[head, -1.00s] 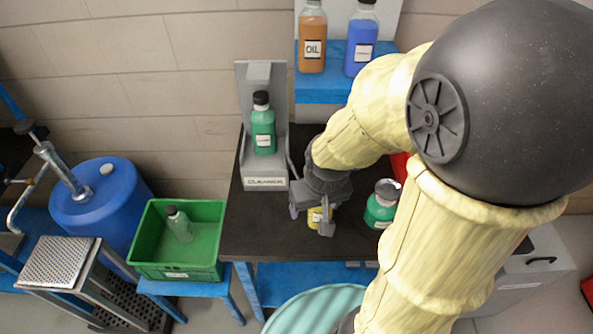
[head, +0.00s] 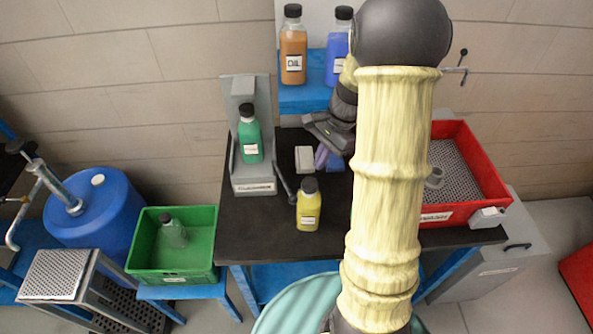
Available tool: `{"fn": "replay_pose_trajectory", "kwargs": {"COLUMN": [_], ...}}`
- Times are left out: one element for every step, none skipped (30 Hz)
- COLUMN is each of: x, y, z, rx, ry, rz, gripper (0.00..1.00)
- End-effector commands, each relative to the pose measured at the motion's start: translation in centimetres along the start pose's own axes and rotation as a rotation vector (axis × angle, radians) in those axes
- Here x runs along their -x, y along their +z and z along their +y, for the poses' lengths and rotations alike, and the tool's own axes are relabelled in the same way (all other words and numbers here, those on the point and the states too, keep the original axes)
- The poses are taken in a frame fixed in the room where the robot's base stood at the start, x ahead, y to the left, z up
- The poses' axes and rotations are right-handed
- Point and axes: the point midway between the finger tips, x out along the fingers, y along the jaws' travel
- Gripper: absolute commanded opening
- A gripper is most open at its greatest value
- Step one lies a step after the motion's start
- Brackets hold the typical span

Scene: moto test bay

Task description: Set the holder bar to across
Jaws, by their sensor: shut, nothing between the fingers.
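The grey holder (head: 253,186) stands at the left of the dark bench, with a green cleaner bottle (head: 249,135) upright in it. A thin dark bar (head: 286,186) at the holder's right side slants forward and right from the holder, beside its front; it looks like the holder bar and does not cross in front of the bottle. My gripper (head: 326,140) is to the right of the holder and apart from the bar, over the rear of the bench. It is shut and empty; its fingertips are hard to make out, and my arm hides part of it.
A yellow bottle (head: 308,206) stands right of the bar. A white block (head: 304,160) and a purple item (head: 321,156) are near my gripper. A red tray (head: 490,185) is at the right, a green crate (head: 150,265) at the left. Oil (head: 293,50) and blue bottles (head: 337,58) stand on the shelf.

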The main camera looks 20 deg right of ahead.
Motion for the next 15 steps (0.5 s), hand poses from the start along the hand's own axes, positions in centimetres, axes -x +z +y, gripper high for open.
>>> {"fn": "replay_pose_trajectory", "kwargs": {"x": [0.8,1.1,1.3,1.4,1.5,1.6,1.6,1.6,1.6,1.6,1.6,1.6,1.6,1.6,1.6], "y": [-0.9,-1.3,-1.8,-2.1,-2.3,-2.5,-2.6,-2.7,-2.8,-2.8,-2.8,-2.8,-2.7,-2.7,-2.7], "z": [-0.5,-0.7,-0.9,-1.1,-1.2,-1.3,-1.4,-1.4,-1.5,-1.5,-1.5,-1.5,-1.5,-1.5,-1.5], "rx": [-0.077,-0.117,-0.161,-0.188,-0.21,-0.231,-0.242,-0.25,-0.256,-0.257,-0.257,-0.256,-0.255,-0.255,-0.254], "ry": [-0.009,-0.014,-0.02,-0.023,-0.026,-0.028,-0.03,-0.032,-0.032,-0.032,-0.032,-0.032,-0.032,-0.032,-0.032], "rz": [-0.034,-0.053,-0.073,-0.087,-0.098,-0.109,-0.115,-0.119,-0.122,-0.123,-0.123,-0.123,-0.122,-0.122,-0.122], "gripper": [0.0,0.0,0.0,0.0,0.0,0.0,0.0,0.0,0.0,0.0,0.0,0.0,0.0,0.0,0.0]}}
